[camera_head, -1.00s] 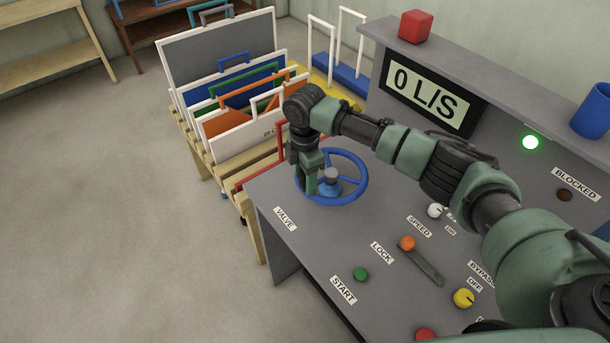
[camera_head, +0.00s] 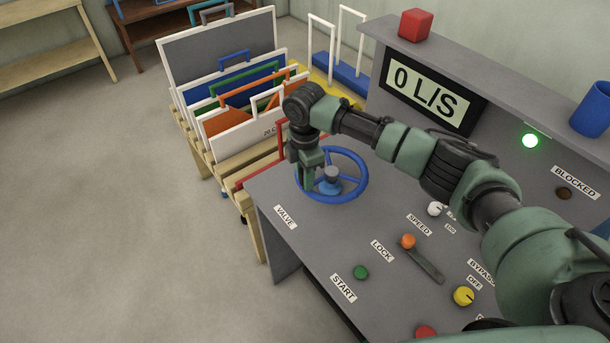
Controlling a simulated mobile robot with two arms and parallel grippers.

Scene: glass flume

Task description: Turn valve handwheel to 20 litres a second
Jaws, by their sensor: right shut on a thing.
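The blue valve handwheel (camera_head: 362,188) lies on the grey console by the VALVE label (camera_head: 285,217), at the console's left end. My right gripper (camera_head: 307,190) points down at the wheel's left side and is shut on its rim; the fingertips are partly hidden behind the gripper body. The wheel's grey hub (camera_head: 331,174) shows in the middle. The display (camera_head: 428,93) on the upright panel reads 0 L/S. My left gripper is not in view.
On the console are a green START button (camera_head: 361,272), an orange lock slider knob (camera_head: 408,241), a white speed knob (camera_head: 434,209) and a yellow bypass knob (camera_head: 464,296). A green lamp (camera_head: 530,141) is lit. A rack of framed panels (camera_head: 220,60) stands behind the wheel.

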